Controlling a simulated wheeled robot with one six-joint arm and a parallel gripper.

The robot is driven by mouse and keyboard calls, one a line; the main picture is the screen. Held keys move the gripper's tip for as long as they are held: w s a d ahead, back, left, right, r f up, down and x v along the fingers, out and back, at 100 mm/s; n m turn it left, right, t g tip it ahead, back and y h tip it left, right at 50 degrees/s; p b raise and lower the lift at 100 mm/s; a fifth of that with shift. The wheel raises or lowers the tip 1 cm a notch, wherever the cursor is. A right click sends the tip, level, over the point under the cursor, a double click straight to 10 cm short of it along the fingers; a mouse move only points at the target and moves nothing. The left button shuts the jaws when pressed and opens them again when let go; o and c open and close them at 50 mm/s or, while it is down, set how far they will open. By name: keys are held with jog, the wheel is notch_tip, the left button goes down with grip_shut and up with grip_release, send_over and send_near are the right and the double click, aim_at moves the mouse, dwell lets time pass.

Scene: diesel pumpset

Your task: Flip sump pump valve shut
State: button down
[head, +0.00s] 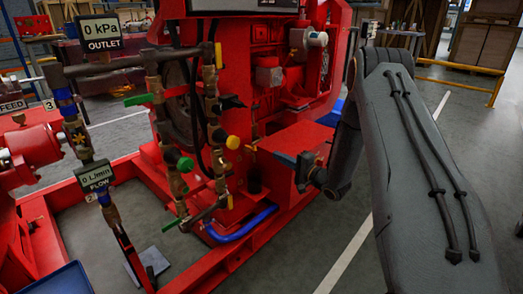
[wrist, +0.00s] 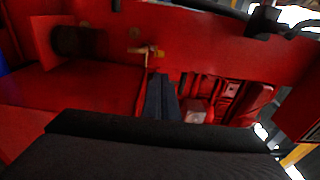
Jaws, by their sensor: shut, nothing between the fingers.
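In the wrist view a small brass fitting with a short lever (wrist: 146,50) sits on a red wall. I cannot tell for sure whether it is the sump pump valve, or which way its lever is set. My gripper (wrist: 161,80) shows as dark fingers, shut and empty, with their tips just below the brass fitting in the picture. I cannot tell whether they touch it.
Brass pipework carries a green handle (head: 138,99), a yellow knob (head: 232,142) and a lower green knob (head: 185,164). The outlet display (head: 103,32) reads 0 kPa and the flow display (head: 94,177) 0 L/min. A blue hose (head: 243,231) lies low. Open floor is at right.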

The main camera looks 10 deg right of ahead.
jog(key=b+x, duration=0.3)
jog(key=x, duration=0.7)
jog(key=shift+s+d+r+h, duration=0.1)
jog(key=shift+s+h, duration=0.05)
jog(key=shift+h, duration=0.15)
dwell(0.4)
